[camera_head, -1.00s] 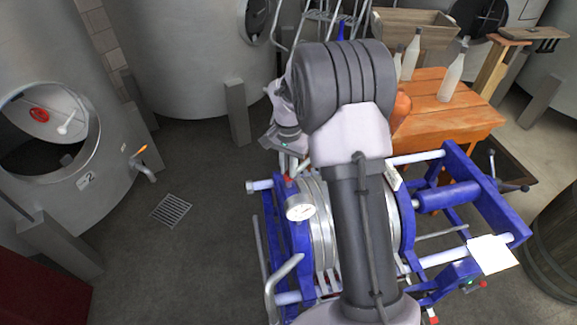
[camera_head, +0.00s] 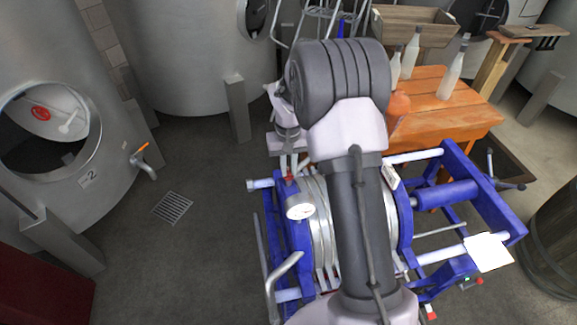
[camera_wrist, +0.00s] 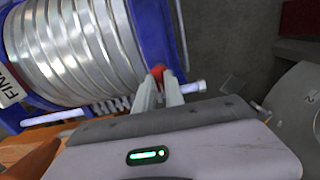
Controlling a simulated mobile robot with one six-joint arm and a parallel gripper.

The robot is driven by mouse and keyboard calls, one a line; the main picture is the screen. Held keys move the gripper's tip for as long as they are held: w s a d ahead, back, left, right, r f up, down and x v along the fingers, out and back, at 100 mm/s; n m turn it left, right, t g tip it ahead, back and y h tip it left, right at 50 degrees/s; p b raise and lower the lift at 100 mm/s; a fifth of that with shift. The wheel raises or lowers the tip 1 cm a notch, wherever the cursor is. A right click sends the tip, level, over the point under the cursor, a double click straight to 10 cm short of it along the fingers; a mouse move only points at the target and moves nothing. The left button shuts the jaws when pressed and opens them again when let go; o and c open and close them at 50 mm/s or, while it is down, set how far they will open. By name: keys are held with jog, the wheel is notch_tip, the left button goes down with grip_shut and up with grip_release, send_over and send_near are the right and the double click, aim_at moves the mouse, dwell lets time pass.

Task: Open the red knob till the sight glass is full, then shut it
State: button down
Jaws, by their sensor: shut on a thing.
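The red knob (camera_wrist: 157,72) sits at the blue end frame of the plate filter. In the wrist view it lies between the tips of my gripper (camera_wrist: 160,86), whose two pale fingers are shut on it. In the head view only a small red part of the knob (camera_head: 289,177) shows by the fingers of my gripper (camera_head: 291,168), next to the filter's top left corner. My arm hides much of the filter. I cannot make out the sight glass or its level in either view.
The blue-framed filter (camera_head: 452,158) has steel plates and a round gauge (camera_head: 300,208). An orange wooden table (camera_head: 437,108) with bottles stands behind. Steel tank 2 (camera_head: 118,170) stands at left. The floor around the drain grate (camera_head: 172,207) is clear.

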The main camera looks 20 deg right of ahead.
aim_at(288, 170)
jog(key=shift+n, duration=0.3)
jog(key=c, duration=1.4)
grip_release()
jog(key=shift+c, duration=0.2)
notch_tip(288, 170, up, 18)
jog(key=p, duration=0.2)
jog(key=shift+f, duration=0.25)
jog(key=shift+f, duration=0.1)
